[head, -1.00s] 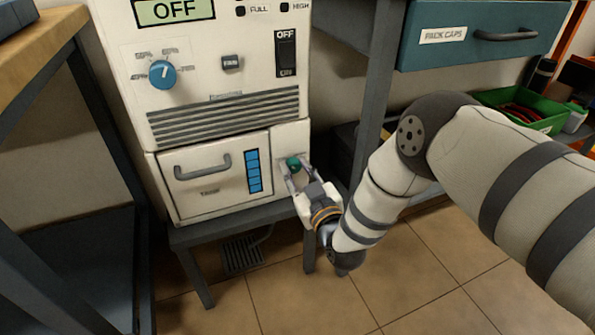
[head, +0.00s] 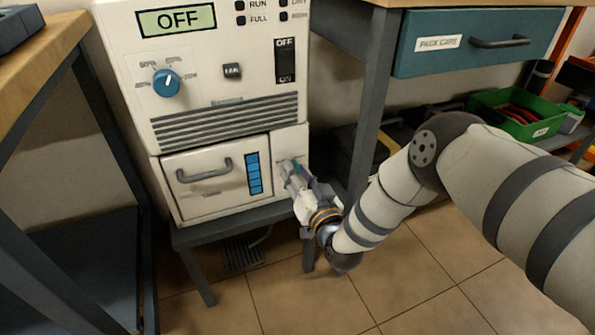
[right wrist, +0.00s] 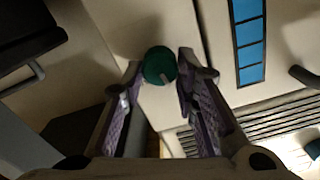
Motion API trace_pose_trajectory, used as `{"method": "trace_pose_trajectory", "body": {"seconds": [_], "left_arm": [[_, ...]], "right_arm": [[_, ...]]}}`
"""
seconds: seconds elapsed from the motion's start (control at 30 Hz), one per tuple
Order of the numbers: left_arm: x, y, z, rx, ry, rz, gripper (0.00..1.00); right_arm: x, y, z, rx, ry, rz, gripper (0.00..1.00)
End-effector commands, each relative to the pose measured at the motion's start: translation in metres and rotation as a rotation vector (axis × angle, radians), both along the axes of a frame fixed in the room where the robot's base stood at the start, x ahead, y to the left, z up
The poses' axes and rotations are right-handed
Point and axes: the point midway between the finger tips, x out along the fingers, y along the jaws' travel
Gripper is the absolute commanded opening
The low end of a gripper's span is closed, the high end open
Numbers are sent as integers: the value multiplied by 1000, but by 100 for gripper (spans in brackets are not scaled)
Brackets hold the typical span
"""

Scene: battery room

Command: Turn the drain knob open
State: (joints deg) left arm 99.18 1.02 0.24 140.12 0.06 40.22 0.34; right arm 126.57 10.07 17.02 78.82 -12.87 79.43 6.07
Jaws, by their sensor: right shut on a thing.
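The drain knob (right wrist: 160,65) is a small round green knob with a pale mark, on the white lower right panel of the machine. In the head view only a sliver of the knob (head: 296,168) shows between the fingers. My right gripper (head: 291,168) reaches it from the front right and is shut on it. In the right wrist view the two fingers stand on either side of the knob. The machine (head: 225,125) has a display reading OFF. My left gripper is not in view.
A drawer with a handle and a blue level strip (head: 254,173) sits left of the knob. A blue dial (head: 166,83) and a black switch (head: 285,60) are higher up. A floor drain grate (head: 243,253) lies under the machine's stand. Table legs flank the machine.

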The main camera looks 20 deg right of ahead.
Motion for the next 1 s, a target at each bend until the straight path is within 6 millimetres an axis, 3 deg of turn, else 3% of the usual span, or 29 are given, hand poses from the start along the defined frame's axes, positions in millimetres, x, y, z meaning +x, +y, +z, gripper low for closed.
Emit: {"method": "trace_pose_trajectory", "body": {"seconds": [0.6,1.0], "left_arm": [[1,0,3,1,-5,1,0],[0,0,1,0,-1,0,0]], "right_arm": [[-1,-1,-3,580,25,-1,0],[-1,-1,-5,873,35,0,0]]}}
